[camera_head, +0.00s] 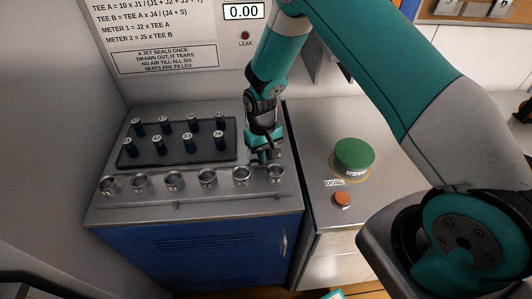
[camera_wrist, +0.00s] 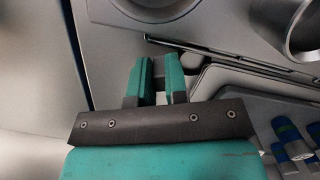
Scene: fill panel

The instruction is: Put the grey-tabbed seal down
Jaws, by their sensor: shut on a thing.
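My gripper (camera_head: 262,157) points down over the panel top, just behind the two rightmost metal seats (camera_head: 241,174) and (camera_head: 276,173) and beside the right end of the dark tray (camera_head: 232,126). In the wrist view its teal fingers (camera_wrist: 158,78) stand a small gap apart, close together. The held grey-tabbed seal cannot be made out clearly; only grey shows between the fingers. In the wrist view one seat rim (camera_wrist: 312,50) shows at upper right, and part of another (camera_wrist: 150,12) at the top.
Several blue pegs with numbered white tops (camera_head: 164,126) stand in the tray. Other metal seats line the front edge, looking empty. To the right are a green knob (camera_head: 354,154) and an orange button (camera_head: 342,199). The display (camera_head: 243,11) reads 0.00, above a leak lamp (camera_head: 245,35).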

